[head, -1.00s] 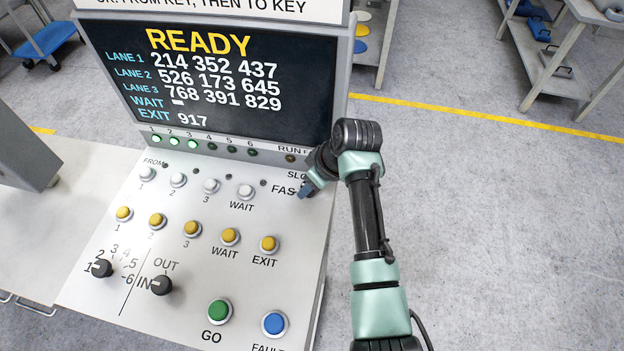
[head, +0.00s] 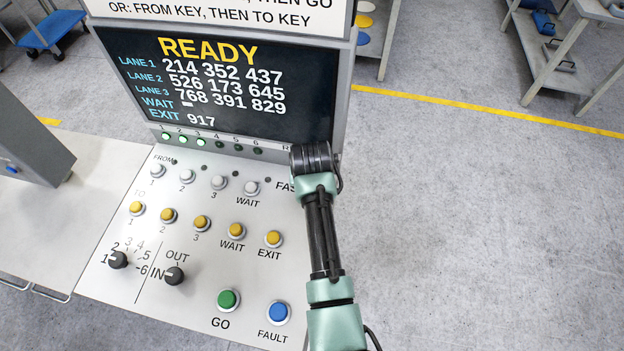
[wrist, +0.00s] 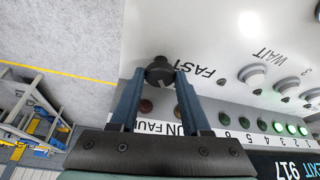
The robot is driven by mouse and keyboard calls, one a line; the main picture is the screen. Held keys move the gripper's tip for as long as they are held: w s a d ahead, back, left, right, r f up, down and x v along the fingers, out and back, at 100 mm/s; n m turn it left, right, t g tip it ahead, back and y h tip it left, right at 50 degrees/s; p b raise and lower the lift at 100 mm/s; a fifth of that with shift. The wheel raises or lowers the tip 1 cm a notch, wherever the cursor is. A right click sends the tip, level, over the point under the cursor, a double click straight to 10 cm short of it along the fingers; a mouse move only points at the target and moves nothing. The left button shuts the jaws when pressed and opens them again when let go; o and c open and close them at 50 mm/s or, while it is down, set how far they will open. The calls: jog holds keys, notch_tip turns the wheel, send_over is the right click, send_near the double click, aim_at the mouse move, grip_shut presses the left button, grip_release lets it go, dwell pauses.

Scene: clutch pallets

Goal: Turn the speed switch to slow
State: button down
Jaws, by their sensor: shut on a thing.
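The speed switch (wrist: 158,65) is a small black knob beside the word FAST (wrist: 202,70) in the wrist view. My gripper (wrist: 160,78) has its two blue fingers on either side of this knob, shut on it. In the head view my wrist hides the knob, the fingertips and the SLOW label, and only part of FAST (head: 286,186) shows. I cannot tell exactly which way the knob points. The control panel (head: 190,235) has a screen (head: 235,85) that reads READY.
White keys (head: 218,183) and yellow keys (head: 202,222) stand left of my arm. A green GO button (head: 228,299), a blue FAULT button (head: 278,312) and two black selector knobs (head: 175,276) are nearer the front. Open floor (head: 470,220) lies to the right.

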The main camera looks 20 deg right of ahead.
jog(key=shift+m, duration=0.7)
jog(key=shift+c, duration=1.9)
grip_release()
jog(key=b+v, duration=0.1)
jog(key=v, duration=1.2)
jog(key=shift+w+a+b, duration=0.15)
jog(key=shift+a+b, duration=0.05)
jog(key=shift+b, duration=0.2)
